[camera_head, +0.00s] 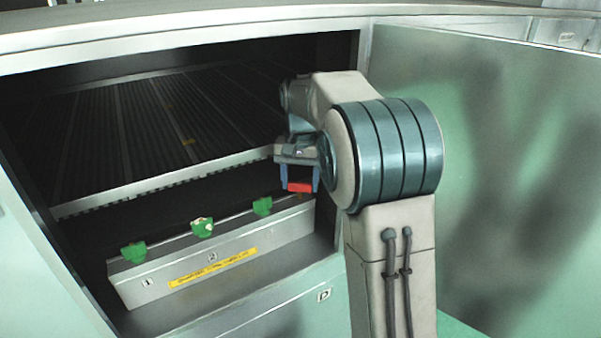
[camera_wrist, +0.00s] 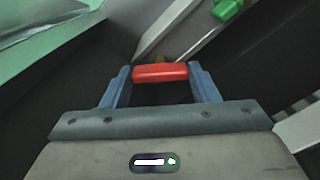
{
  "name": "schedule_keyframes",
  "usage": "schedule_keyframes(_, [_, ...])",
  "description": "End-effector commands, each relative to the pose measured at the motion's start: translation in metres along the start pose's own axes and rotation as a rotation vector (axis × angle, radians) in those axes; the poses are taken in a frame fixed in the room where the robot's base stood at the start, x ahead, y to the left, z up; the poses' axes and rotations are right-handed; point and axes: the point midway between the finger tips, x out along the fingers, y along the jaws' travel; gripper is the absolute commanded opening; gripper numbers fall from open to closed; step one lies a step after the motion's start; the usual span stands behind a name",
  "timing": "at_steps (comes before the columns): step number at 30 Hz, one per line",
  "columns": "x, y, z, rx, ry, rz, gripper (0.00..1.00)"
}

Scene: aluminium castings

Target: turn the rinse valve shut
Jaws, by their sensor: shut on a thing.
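My gripper (camera_head: 299,184) is shut on a red valve handle (camera_head: 300,187) at the right end of a grey valve box inside the open cabinet. In the wrist view the red handle (camera_wrist: 160,73) spans crosswise between the two blue fingers of my gripper (camera_wrist: 160,84). A small brass-coloured part shows just behind the handle. The red handle is the only red one; the others on the box are green. The valve stem under the handle is mostly hidden.
The grey box (camera_head: 150,290) carries green handles (camera_head: 133,253), (camera_head: 202,228), (camera_head: 262,206) and a yellow label strip (camera_head: 213,267). A slatted rack (camera_head: 170,178) lies above and behind it. The open door (camera_head: 500,170) stands on the right, close to my arm.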

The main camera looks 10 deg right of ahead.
Motion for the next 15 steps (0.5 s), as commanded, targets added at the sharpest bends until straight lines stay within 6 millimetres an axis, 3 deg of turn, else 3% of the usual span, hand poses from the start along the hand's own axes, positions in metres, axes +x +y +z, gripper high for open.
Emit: schedule_keyframes(15, [-0.0036, -0.0002, -0.0005, 0.484, 0.003, -0.001, 0.32])
